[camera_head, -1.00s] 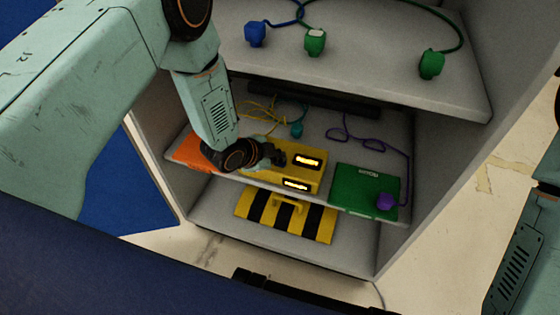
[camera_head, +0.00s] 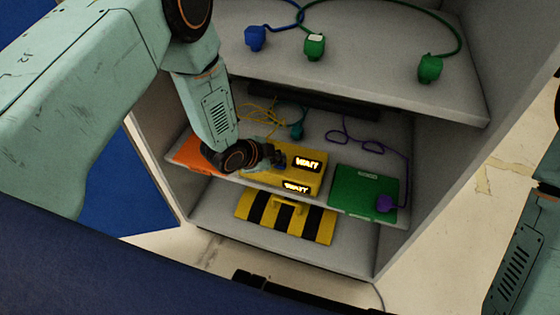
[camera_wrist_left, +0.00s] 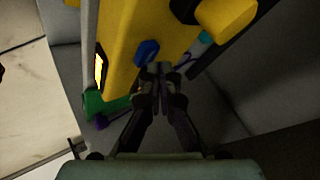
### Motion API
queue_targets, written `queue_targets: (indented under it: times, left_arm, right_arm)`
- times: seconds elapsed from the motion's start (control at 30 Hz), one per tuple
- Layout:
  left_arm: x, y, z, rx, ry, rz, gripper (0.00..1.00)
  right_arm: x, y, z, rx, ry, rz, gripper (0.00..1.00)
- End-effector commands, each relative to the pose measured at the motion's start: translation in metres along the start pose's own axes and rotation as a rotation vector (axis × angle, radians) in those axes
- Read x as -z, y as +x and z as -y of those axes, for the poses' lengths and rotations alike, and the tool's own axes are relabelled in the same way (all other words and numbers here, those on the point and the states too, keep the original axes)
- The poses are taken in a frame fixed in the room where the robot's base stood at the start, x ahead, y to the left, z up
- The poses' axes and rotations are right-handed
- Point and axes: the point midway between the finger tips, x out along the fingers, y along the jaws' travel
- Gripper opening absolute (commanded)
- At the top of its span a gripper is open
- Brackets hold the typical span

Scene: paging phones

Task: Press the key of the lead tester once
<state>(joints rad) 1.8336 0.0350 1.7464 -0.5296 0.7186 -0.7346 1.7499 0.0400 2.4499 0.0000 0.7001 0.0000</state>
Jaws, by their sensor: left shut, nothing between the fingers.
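The lead tester is a yellow box (camera_head: 312,180) on the middle shelf, with a lit display on its top and another on its front, both reading "WAIT". Its blue key (camera_wrist_left: 147,51) shows on the yellow face in the left wrist view. My left gripper (camera_head: 277,158) is over the left part of the box and largely covers the key in the head view. Its fingertips (camera_wrist_left: 158,70) are shut, empty and close beside the key. I cannot tell whether they touch it. My right arm shows at the right edge, but its gripper is out of view.
An orange box (camera_head: 192,155) lies left of the tester and a green box (camera_head: 362,192) with a purple plug (camera_head: 385,204) lies right. A yellow-black striped case (camera_head: 286,220) sits on the lower shelf.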

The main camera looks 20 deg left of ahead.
Motion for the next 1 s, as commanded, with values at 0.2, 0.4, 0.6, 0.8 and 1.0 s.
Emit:
queue_targets:
  times: [0.2, 0.4, 0.6, 0.8, 1.0]
  left_arm:
    - [0.004, -0.005, 0.003, 0.0, 0.0, 0.0, 0.0]
    - [0.003, -0.004, 0.003, 0.001, 0.0, 0.0, 0.0]
    - [0.009, -0.011, 0.009, 0.001, 0.0, -0.001, 0.0]
    - [0.018, -0.024, 0.018, 0.001, 0.0, 0.0, 0.0]
    - [0.026, -0.036, 0.027, 0.001, 0.0, -0.001, 0.0]
  right_arm:
    - [0.0, -0.006, 0.0, 0.0, 0.0, 0.0, 0.55]
    - [0.0, -0.006, 0.0, 0.0, 0.0, 0.0, 0.55]
    - [0.0, -0.015, 0.0, 0.0, 0.0, 0.0, 0.55]
    - [0.0, -0.031, 0.0, 0.0, 0.0, 0.0, 0.55]
    - [0.0, -0.046, 0.0, 0.0, 0.0, 0.0, 0.55]
